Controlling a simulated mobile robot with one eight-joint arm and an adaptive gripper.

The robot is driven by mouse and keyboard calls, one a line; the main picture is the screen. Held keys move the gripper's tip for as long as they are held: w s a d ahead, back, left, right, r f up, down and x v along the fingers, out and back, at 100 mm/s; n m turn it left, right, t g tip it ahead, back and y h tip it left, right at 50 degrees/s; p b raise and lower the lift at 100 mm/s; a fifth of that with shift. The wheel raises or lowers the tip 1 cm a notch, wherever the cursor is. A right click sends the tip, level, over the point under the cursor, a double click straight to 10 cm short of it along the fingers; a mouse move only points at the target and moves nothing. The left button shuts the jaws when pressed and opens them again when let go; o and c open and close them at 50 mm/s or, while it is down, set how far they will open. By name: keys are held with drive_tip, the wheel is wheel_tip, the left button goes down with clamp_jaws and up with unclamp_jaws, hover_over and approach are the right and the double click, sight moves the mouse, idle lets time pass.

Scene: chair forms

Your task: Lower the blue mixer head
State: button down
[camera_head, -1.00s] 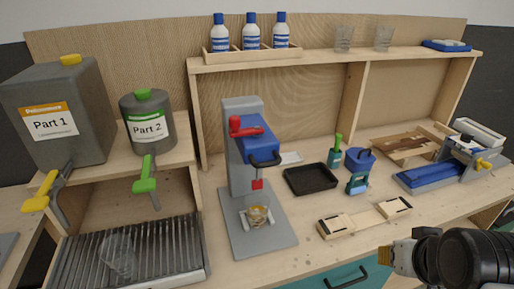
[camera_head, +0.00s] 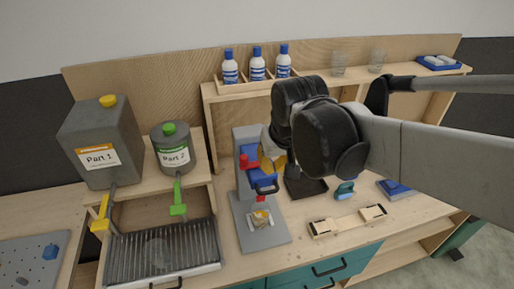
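The mixer has a grey stand (camera_head: 246,143) with a flat grey base. Its blue head (camera_head: 266,179) is up, with a black handle at its front, a red part at its upper left and a small red tip below. A clear cup with amber contents (camera_head: 261,217) stands on the base, under the head and apart from it. My gripper (camera_head: 280,163) shows only as a yellowish patch at the head's right side. My black wrist hides most of it, so I cannot tell whether it touches the head or is open.
Grey Part 1 (camera_head: 98,152) and Part 2 (camera_head: 175,154) containers stand at the left above a ribbed drip tray (camera_head: 126,262). A wooden holder (camera_head: 347,221) lies right of the mixer. Bottles (camera_head: 257,66) stand on the shelf above. My arm covers much of the right side.

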sight(266, 192)
drive_tip(key=shift+a+r, duration=0.1)
drive_tip(key=shift+a, duration=0.05)
drive_tip(key=x, duration=0.7)
drive_tip(key=b+x, duration=0.1)
drive_tip(key=x, duration=0.6)
drive_tip(key=shift+s, duration=0.25)
wheel_tip(266, 192, down, 14)
drive_tip(key=b, duration=1.2)
drive_tip(key=shift+r, duration=0.15)
